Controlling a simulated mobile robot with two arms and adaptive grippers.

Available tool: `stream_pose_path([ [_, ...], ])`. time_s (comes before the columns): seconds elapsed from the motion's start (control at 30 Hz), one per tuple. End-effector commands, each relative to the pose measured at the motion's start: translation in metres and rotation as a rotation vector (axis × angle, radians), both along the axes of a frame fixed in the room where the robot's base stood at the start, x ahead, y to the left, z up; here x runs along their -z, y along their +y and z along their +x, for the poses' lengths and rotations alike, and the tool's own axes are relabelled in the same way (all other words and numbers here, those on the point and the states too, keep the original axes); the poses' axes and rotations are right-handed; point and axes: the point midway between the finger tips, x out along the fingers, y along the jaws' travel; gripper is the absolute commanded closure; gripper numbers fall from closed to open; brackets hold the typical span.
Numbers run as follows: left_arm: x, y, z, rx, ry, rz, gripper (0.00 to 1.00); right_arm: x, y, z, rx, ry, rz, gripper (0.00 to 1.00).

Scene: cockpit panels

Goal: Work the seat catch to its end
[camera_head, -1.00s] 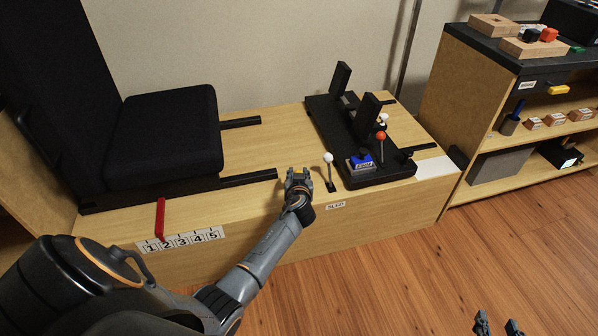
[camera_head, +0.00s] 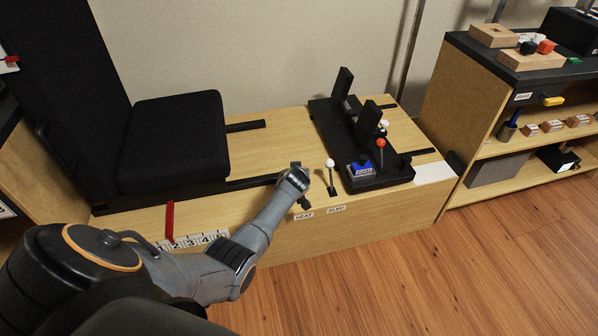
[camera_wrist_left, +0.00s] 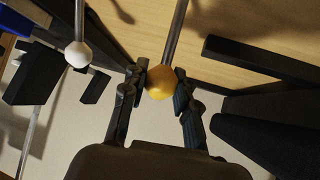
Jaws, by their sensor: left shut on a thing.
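The seat catch is a thin lever with a yellow ball knob (camera_wrist_left: 160,83), seen in the left wrist view. My left gripper (camera_wrist_left: 160,85) is shut on this knob, one finger on each side. In the head view my left gripper (camera_head: 297,178) covers the knob; the lever's dark base (camera_head: 304,201) shows below it, above the SEAT label (camera_head: 304,216). The black seat (camera_head: 172,140) stands on dark rails to the left. Its red pointer (camera_head: 170,221) stands near the low end of the number strip (camera_head: 205,239), which my arm partly hides. My right gripper is not in view.
A white-knobbed lever (camera_head: 330,163) by the SLED label (camera_head: 337,209) stands close to the right of my left gripper. Further right is a black pedal base (camera_head: 375,178) with a red-knobbed lever (camera_head: 381,143) and a blue block. A shelf (camera_head: 520,130) stands beyond.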

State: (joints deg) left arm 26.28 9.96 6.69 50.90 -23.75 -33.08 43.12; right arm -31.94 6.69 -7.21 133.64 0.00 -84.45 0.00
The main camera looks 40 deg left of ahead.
Motion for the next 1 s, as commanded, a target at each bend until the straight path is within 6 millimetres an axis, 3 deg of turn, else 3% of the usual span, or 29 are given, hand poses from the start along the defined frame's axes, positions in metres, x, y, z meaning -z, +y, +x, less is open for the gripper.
stream_pose_path([
  [0.13,0.0,0.007,0.006,-0.002,0.046,-0.054,1.0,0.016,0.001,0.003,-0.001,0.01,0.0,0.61],
  [0.27,0.004,0.012,0.01,-0.003,0.085,-0.103,1.0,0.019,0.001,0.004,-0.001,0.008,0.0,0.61],
  [0.7,0.011,0.022,0.019,0.001,0.103,-0.119,1.0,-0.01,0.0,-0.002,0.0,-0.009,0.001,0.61],
  [1.0,0.011,0.024,0.02,0.001,0.102,-0.117,1.0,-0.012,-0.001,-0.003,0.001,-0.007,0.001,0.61],
])
